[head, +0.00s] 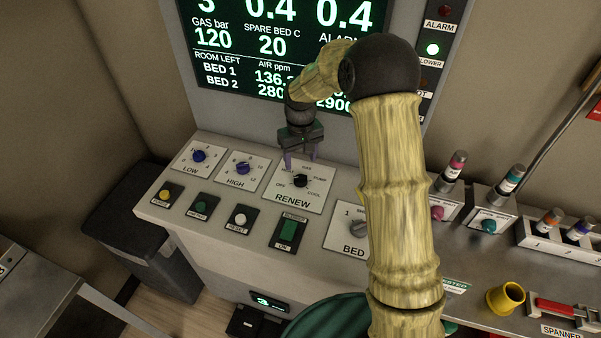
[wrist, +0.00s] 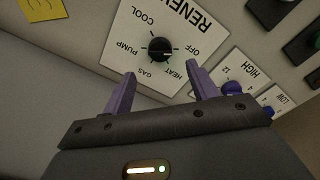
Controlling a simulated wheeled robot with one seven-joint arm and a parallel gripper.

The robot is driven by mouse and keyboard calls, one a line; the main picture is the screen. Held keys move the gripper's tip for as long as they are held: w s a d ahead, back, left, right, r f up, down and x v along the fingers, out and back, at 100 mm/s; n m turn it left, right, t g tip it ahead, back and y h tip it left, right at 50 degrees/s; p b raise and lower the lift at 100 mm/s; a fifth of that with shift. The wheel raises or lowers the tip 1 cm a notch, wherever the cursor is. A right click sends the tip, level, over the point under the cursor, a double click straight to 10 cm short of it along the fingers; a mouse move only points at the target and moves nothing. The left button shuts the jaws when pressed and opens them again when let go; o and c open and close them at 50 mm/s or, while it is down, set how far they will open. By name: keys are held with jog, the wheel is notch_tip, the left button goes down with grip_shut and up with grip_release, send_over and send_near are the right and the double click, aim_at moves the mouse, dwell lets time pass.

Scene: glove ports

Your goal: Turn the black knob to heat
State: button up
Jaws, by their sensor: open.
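The black knob (head: 300,181) sits on the white RENEW plate (head: 293,201) on the sloped panel. It also shows in the wrist view (wrist: 160,49), ringed by the labels OFF, HEAT, GAS, PUMP and COOL. I cannot tell for sure which label its pointer faces. My gripper (head: 301,158) is open, its purple fingers apart and empty, above the panel near the upper edge of the plate. In the wrist view the fingertips (wrist: 161,70) are on either side of the HEAT and GAS labels, short of the knob. I see no contact with it.
Blue LOW (head: 199,156) and purple HIGH (head: 243,168) knobs stand to the left. A row of buttons and a green switch (head: 288,231) lie in front. The grey BED knob (head: 360,228) is to the right, partly near my arm. The display screen (head: 240,45) rises behind.

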aim_at(300, 177)
notch_tip(300, 177, down, 8)
jog(key=shift+r+p, duration=0.15)
jog(key=shift+p, duration=0.55)
jog(key=c, duration=1)
jog(key=shift+m, duration=0.4)
jog(key=m+b, duration=0.2)
jog(key=m, duration=0.9)
